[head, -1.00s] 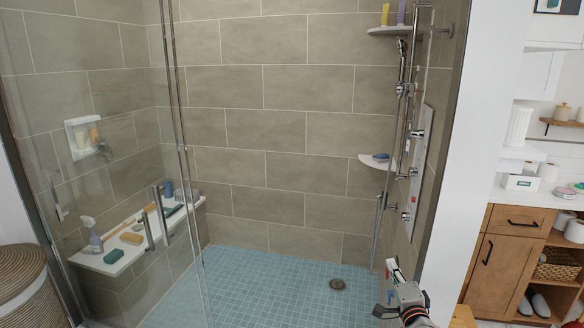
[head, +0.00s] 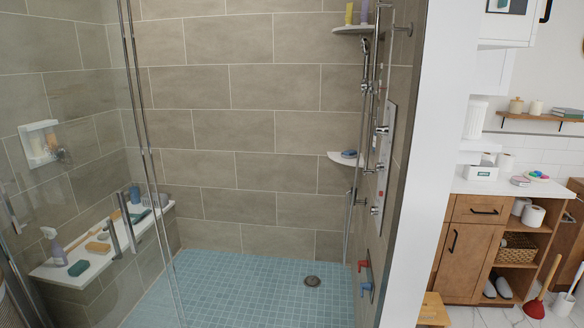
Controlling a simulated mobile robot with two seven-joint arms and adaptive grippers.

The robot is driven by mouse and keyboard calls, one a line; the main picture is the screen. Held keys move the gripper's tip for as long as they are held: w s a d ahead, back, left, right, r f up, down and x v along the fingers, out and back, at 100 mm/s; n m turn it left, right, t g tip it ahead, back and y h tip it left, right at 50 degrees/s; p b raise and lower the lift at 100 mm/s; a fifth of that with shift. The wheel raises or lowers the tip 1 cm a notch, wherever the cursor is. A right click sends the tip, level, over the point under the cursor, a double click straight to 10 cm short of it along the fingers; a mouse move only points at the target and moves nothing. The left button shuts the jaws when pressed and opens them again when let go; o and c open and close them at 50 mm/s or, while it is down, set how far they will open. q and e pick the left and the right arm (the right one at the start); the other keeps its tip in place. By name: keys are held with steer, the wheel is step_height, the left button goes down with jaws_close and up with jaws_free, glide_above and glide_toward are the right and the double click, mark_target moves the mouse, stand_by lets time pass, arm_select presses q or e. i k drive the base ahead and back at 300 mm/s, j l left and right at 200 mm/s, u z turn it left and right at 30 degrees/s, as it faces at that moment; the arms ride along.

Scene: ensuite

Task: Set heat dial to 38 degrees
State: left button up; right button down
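The shower's grey wall panel (head: 389,125) stands on the right wall of the stall, seen nearly edge-on. It carries several chrome knobs: an upper knob (head: 382,130), a middle knob with a small red mark (head: 379,168), and a lower knob (head: 376,210). I cannot tell which is the heat dial, and no degree marks are readable. Lower on the same wall are a red handle (head: 363,266) and a blue handle (head: 366,286). Neither of my grippers is in view.
A glass door with a chrome bar (head: 128,218) stands at the left, before a bench (head: 52,272) with bottles and brushes. The blue tiled floor (head: 240,290) is clear around the drain (head: 312,281). A white wall end (head: 432,130) separates the stall from a wooden cabinet (head: 468,245).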

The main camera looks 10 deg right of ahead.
mark_target(378, 167)
steer(key=i+j+z, duration=0.2)
steer(key=i+z, duration=0.15)
steer(key=z, duration=0.15)
steer(key=i+j+z, duration=0.3)
steer(key=z, duration=0.2)
